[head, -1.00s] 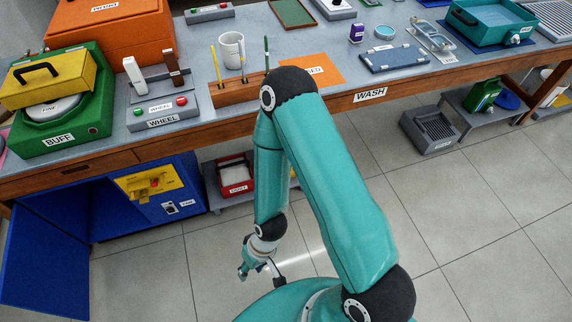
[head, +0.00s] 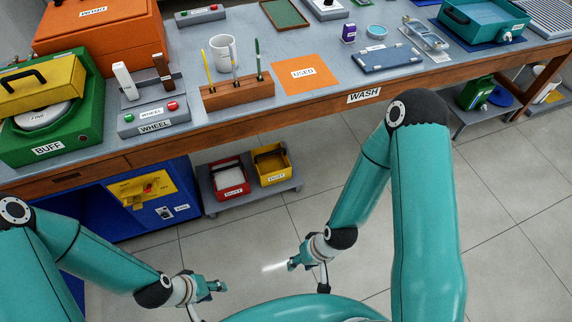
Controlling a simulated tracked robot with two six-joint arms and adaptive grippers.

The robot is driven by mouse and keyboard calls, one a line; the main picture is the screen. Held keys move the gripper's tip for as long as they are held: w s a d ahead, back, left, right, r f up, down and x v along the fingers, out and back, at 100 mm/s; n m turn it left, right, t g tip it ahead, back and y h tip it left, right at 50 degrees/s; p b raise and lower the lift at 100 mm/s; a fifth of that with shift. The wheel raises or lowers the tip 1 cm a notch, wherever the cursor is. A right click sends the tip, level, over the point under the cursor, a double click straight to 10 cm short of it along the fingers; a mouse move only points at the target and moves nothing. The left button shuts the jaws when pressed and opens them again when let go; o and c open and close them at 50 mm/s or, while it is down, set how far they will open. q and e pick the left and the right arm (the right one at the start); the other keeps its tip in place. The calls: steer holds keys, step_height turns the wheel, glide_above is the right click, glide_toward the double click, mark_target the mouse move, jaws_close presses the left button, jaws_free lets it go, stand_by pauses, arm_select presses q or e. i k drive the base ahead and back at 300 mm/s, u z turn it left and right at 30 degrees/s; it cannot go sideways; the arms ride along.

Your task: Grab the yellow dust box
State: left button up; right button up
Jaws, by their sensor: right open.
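The yellow dust box (head: 272,163) is an open-topped bin with a small label on its front. It stands on a low grey shelf (head: 250,195) under the workbench, right of a red bin (head: 229,177). My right gripper (head: 308,276) is open and empty, nearer to me than the yellow box and a little to its right, apart from it. My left gripper (head: 208,301) has its fingers spread and is empty, lower left of both bins. Neither gripper touches anything.
The bench front edge (head: 330,104) overhangs the low shelf. A blue cabinet (head: 150,212) stands left of the shelf, partly hidden by my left arm. Another yellow box (head: 42,84) with a black handle is on the green BUFF machine. Tiled floor before the shelf is clear.

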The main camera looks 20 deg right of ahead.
mark_target(271, 163)
steer(key=z, duration=0.05)
steer(key=i, duration=1)
steer(key=u, duration=0.05)
